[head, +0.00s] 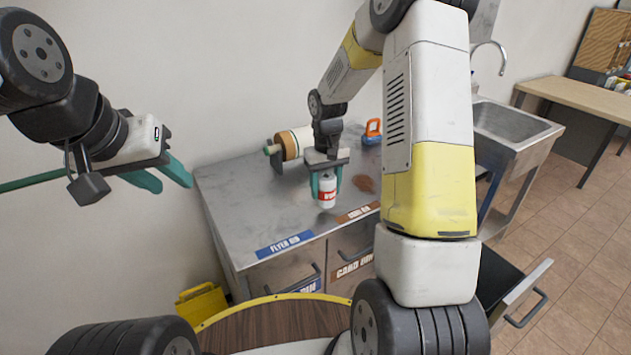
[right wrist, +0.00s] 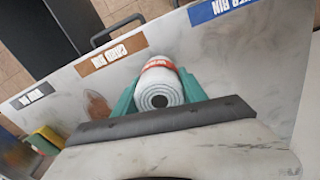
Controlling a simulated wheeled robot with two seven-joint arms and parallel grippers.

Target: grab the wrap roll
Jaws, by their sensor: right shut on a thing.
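The wrap roll (head: 327,190) is a small white cylinder with a red label. It is upright over the grey metal counter, near the front edge. My right gripper (head: 327,188) points down with its green fingers on both sides of the roll, shut on it. In the right wrist view the roll (right wrist: 157,84) sits between the fingers, its round end with a dark core facing the camera. I cannot tell whether its base touches the counter. My left gripper (head: 168,178) is at the left, in the air and empty, with its green fingers apart.
The metal counter (head: 235,205) holds a larger roll on a stand (head: 290,145), an orange and blue tape dispenser (head: 373,130) and a brown stain (head: 364,184). Drawers with bin labels (head: 285,244) are below. A sink (head: 510,122) is at right. A yellow bin (head: 202,304) stands on the floor.

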